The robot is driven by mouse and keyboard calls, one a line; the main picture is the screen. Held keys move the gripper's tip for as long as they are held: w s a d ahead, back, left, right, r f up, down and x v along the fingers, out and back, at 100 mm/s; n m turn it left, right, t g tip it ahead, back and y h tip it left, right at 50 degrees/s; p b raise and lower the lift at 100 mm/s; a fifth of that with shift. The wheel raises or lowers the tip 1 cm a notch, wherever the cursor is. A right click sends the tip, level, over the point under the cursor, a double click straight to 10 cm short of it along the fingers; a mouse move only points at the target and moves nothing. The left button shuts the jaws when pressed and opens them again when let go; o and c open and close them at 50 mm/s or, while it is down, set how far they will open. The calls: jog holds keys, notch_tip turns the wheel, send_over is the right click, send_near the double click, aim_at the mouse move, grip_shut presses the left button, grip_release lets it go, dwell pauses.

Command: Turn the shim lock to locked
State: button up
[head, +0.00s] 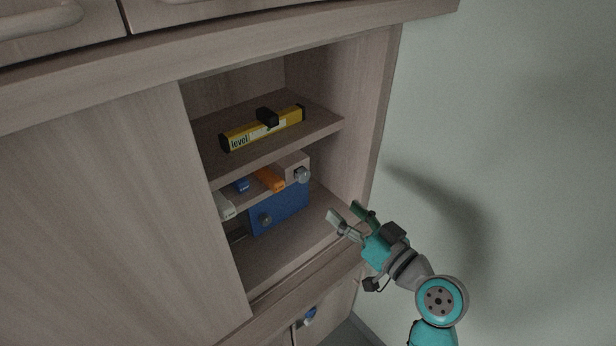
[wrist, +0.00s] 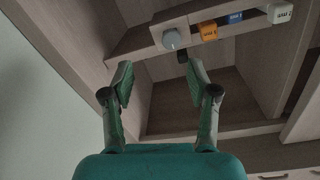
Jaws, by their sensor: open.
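A round grey knob (head: 302,175), which looks like the shim lock, sits at the right end of a wooden bar inside the open cabinet. The wrist view shows this knob (wrist: 172,39) at the bar's left end, beyond the fingertips. Beside it are an orange shim (head: 269,180), a blue shim (head: 242,185) and a whitish shim (head: 225,205). I cannot read any lock marking on the knob. My gripper (head: 343,208) is open and empty, below and right of the knob in the head view, apart from it. The wrist view shows its spread fingers (wrist: 158,72).
A yellow level (head: 264,128) with a black part lies on the shelf above. A blue box (head: 280,210) with its own round knob (head: 265,219) stands below the shims. The cabinet's right wall and a closed panel (head: 100,200) at left flank the opening.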

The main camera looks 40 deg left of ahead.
aim_at(306, 177)
jog(key=shift+n+g, duration=0.4)
jog(key=shift+n, duration=0.1)
jog(key=a, duration=0.4)
jog(key=a+r, duration=0.1)
jog(key=a, duration=0.3)
jog(key=a+r, duration=0.1)
jog(key=a, duration=0.3)
jog(key=shift+w+a, duration=0.1)
jog(key=shift+w, duration=0.1)
grip_shut()
